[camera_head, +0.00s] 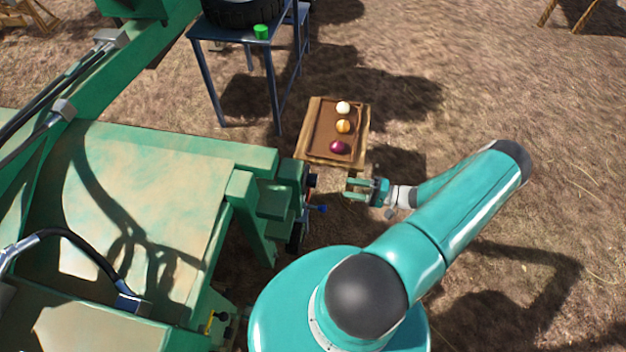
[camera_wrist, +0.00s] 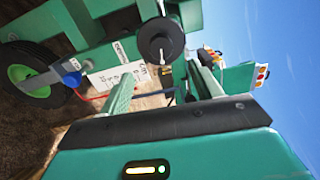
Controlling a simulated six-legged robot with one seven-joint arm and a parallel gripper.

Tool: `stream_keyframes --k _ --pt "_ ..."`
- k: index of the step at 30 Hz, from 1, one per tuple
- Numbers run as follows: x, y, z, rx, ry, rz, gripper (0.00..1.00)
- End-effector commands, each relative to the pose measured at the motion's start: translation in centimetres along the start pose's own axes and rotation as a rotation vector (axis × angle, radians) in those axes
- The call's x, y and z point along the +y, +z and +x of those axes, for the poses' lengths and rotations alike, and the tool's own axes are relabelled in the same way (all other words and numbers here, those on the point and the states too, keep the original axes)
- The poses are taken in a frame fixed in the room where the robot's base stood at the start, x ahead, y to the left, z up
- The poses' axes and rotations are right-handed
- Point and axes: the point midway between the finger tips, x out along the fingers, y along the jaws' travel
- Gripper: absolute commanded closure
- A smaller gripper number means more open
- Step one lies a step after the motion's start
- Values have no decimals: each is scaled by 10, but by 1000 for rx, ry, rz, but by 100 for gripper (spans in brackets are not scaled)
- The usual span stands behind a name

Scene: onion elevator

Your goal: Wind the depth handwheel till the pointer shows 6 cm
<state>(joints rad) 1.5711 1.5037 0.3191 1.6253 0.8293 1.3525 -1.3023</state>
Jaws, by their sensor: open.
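In the wrist view a dark round wheel with a pale hub (camera_wrist: 160,42), apparently the depth handwheel, stands on the green machine ahead of my gripper. A white scale plate (camera_wrist: 112,75) with small numbers lies just left of it. The figures and the pointer's reading are too small to tell. My gripper (camera_wrist: 165,86) is open, its two teal fingers apart, with nothing held between them. In the head view my gripper (camera_head: 349,188) is to the right of the machine's side, with a gap between them. The wheel is not clear there.
A blue knob (camera_wrist: 72,80) sticks out left of the scale; a blue knob also shows on the machine's side (camera_head: 321,209). A wooden tray (camera_head: 302,150) with three onions lies on the ground beyond my gripper. A blue table (camera_head: 205,70) stands behind. Open soil lies right.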

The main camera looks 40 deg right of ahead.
Motion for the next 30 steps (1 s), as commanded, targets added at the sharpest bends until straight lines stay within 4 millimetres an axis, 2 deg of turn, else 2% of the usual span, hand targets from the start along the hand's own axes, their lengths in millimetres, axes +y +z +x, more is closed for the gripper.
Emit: stream_keyframes --k 3,6,10,14,17,30 --pt "-1 -2 -2 6 2 -280 36" --pt "-2 -3 -2 7 8 -475 36" --pt "-3 -4 -3 7 11 -622 36" --pt "-3 -5 1 6 11 -658 36" --pt "-3 -5 12 5 11 -657 36" --pt "-2 -5 96 5 9 -654 36"
